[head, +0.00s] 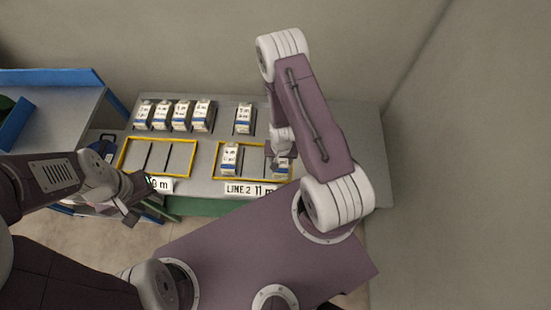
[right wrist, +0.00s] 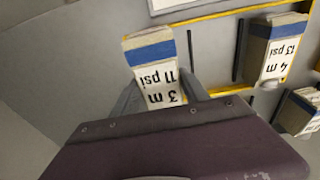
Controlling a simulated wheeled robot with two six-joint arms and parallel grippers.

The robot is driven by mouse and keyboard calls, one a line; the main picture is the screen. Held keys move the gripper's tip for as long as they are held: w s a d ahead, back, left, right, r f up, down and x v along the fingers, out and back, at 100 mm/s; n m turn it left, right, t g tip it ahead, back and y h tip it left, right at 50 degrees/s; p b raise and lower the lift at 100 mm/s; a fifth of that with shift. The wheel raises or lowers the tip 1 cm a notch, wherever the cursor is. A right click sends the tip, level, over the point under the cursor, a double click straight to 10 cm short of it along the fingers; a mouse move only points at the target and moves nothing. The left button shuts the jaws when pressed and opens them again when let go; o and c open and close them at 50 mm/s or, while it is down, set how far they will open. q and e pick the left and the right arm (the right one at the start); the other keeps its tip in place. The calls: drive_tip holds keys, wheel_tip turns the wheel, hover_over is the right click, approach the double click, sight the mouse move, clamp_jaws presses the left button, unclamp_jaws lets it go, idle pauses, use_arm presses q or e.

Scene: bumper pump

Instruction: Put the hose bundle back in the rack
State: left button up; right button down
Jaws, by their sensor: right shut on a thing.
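My right gripper (head: 281,148) is at the right part of the yellow-framed area behind the label "LINE 2 11 m" (head: 248,190). In the right wrist view it is shut on a white box with a blue band (right wrist: 155,65), printed "3 m 11 psi". That box is partly hidden by the arm in the head view. My left gripper (head: 136,206) is low at the left, in front of the table; its jaw opening is unclear. I cannot identify a hose bundle for certain. A dark blue object (head: 104,147) lies on the left, partly hidden and too small to tell.
The grey table (head: 350,150) carries several similar boxes (head: 162,115) at its back left and one single box (head: 244,118). Another box (head: 230,158) stands in the right yellow frame. The left yellow frame (head: 157,142) is empty. A blue-edged shelf unit (head: 60,100) stands left.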

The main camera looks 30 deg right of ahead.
drive_tip(key=s+d+r+p, duration=0.1)
drive_tip(key=s+r+p, duration=0.1)
drive_tip(key=s+r, duration=0.3)
drive_tip(key=s, duration=0.3)
drive_tip(key=shift+d, duration=0.3)
drive_tip(key=shift+f, duration=0.1)
